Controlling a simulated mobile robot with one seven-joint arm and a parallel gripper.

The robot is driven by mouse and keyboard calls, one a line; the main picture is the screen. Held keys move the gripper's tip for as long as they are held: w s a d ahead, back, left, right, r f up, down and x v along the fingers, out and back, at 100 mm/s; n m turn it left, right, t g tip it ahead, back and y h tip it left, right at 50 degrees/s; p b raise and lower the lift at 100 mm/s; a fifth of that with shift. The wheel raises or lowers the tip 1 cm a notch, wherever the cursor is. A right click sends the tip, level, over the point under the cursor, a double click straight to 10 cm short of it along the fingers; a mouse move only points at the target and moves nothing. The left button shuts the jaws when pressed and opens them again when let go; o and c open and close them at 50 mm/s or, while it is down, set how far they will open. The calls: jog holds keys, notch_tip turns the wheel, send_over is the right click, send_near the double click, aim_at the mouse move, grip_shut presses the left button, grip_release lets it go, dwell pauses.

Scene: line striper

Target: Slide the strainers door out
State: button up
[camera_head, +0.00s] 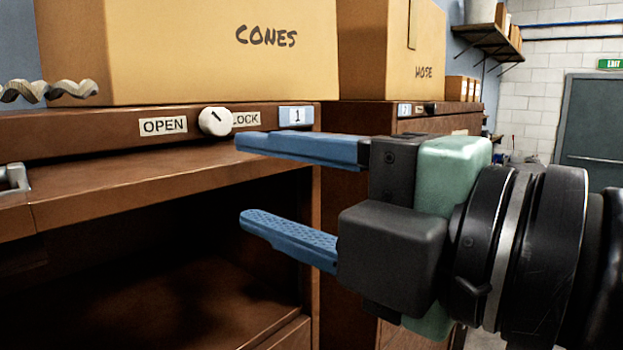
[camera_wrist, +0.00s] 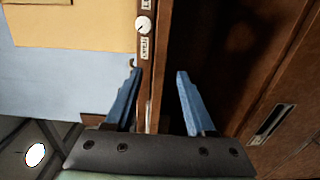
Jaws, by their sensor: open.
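A brown cabinet (camera_head: 60,130) fills the left of the head view. Under its top rail a thin brown panel (camera_head: 130,185) lies nearly flat above a dark open compartment (camera_head: 150,265); it may be the door. No label reading "strainers" shows. My gripper (camera_head: 242,180) is open and empty at the compartment's upper right, one finger above the other. In the wrist view my gripper (camera_wrist: 156,71) has its fingers apart, with the cabinet's edge strip (camera_wrist: 155,85) showing between them. Whether a finger touches the cabinet cannot be told.
A knob (camera_head: 215,121) between OPEN and LOCK labels is on the top rail, near the upper finger. A metal handle (camera_head: 14,178) shows at far left. Boxes marked CONES (camera_head: 190,60) and HOSE (camera_head: 395,50) stand on top. A second cabinet (camera_head: 435,125) stands behind my gripper.

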aim_at(227, 175)
jog(key=x, duration=0.3)
jog(key=shift+b+x, duration=0.4)
jog(key=shift+x, duration=0.7)
jog(key=shift+c, duration=0.2)
grip_shut()
